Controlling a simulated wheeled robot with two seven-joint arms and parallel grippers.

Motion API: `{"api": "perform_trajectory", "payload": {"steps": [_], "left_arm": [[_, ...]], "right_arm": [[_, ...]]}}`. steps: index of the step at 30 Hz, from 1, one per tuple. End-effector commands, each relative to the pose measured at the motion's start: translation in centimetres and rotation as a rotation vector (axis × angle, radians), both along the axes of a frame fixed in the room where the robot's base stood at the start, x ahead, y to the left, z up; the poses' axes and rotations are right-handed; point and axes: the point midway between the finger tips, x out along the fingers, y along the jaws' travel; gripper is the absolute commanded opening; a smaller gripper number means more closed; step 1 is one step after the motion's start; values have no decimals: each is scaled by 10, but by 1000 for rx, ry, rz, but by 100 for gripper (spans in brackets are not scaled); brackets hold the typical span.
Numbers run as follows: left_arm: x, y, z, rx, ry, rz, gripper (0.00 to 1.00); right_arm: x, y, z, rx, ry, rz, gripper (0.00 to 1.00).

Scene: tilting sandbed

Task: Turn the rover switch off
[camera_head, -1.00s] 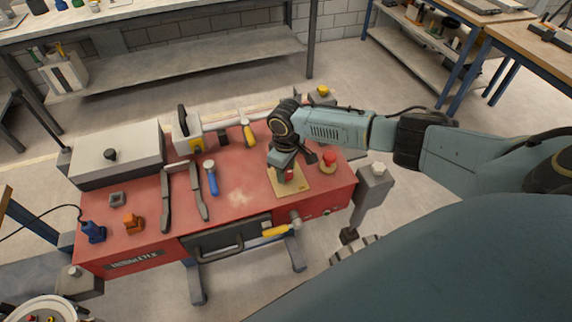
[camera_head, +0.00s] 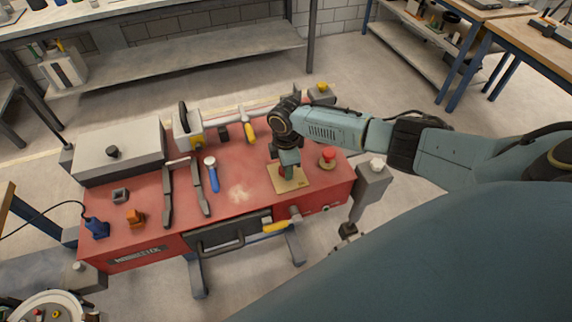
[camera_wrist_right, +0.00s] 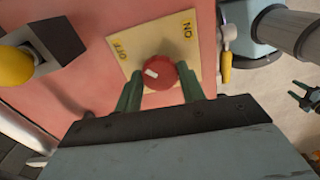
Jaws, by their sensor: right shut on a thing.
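The rover switch (camera_wrist_right: 168,73) is a round red knob with a white mark on its top. It sits on a pale yellow plate (camera_wrist_right: 143,52) lettered OFF and ON. In the right wrist view, the white mark is on the knob's left side, on the OFF side. My right gripper (camera_wrist_right: 160,84) has one green finger on each side of the knob and is shut on it. In the head view, the plate (camera_head: 300,181) is on the bench's right part, with my right gripper (camera_head: 287,171) over it.
The red bench (camera_head: 240,197) holds a red mushroom button (camera_head: 327,154) right of the plate, a blue-handled tool (camera_head: 212,177) and a grey box (camera_head: 118,150) at left. A yellow-topped post (camera_head: 321,90) stands behind. A grey post (camera_head: 371,182) stands at right.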

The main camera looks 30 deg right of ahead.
Motion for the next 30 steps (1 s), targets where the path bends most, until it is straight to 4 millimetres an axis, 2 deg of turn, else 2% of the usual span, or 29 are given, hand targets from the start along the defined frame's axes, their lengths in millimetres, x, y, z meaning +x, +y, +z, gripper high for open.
{"api": "perform_trajectory", "payload": {"steps": [9,21,22,26,30], "left_arm": [[0,0,0,0,0,0,52],[0,0,0,0,0,0,52],[0,0,0,0,0,0,52],[0,0,0,0,0,0,52],[0,0,0,0,0,0,52]], "right_arm": [[1,1,1,3,-3,69,17],[1,1,1,2,-4,74,17],[1,1,1,2,-4,74,43],[1,1,1,2,-3,73,60],[1,1,1,2,-1,72,61]]}}
